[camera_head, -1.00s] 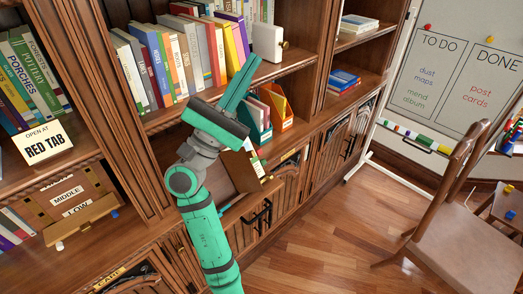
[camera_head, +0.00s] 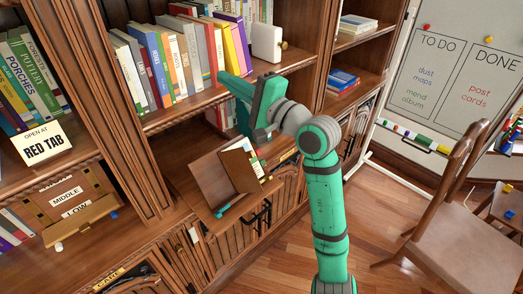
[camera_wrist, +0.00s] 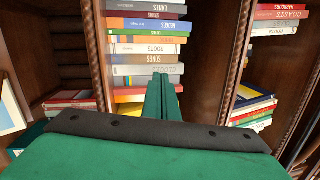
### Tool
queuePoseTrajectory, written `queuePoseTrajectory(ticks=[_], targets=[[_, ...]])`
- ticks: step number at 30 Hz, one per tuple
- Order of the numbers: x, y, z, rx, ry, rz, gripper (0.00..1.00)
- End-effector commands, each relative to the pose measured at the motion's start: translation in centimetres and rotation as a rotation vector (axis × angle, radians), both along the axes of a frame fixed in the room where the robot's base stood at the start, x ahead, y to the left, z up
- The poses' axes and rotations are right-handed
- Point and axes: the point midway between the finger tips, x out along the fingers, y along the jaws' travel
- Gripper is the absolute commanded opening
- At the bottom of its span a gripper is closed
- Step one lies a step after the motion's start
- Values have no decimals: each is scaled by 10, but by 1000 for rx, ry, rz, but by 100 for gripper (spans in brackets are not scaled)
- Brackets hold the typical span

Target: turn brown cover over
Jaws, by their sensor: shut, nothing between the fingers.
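A brown cover (camera_head: 209,184) stands out to the left of an upright brown panel (camera_head: 241,171) on the wooden ledge in the head view. The two look like an open book or folder, with a white label on the panel's top and coloured tabs at its right. I cannot tell exactly how they join. My gripper (camera_head: 236,88) is above and behind them, in front of the book shelf, apart from the cover. Its fingers are together and empty. In the wrist view the closed fingers (camera_wrist: 163,100) point at the row of books, and the cover does not show.
Upright books (camera_head: 160,62) fill the shelf behind my gripper, with a white box (camera_head: 267,42) at their right end. A wooden chair (camera_head: 455,215) and a whiteboard (camera_head: 440,75) stand at the right. The floor (camera_head: 280,265) in front of the cabinet has free room.

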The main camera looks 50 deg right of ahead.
Motion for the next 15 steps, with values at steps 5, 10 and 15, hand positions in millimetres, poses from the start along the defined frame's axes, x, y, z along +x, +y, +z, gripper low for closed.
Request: queuePoseTrajectory(ticks=[5,10,15], targets=[[-47,-37,-74,-68,343,-55,0],[-102,-61,-131,-87,612,-89,0],[-135,-71,-158,-88,751,-102,0]])
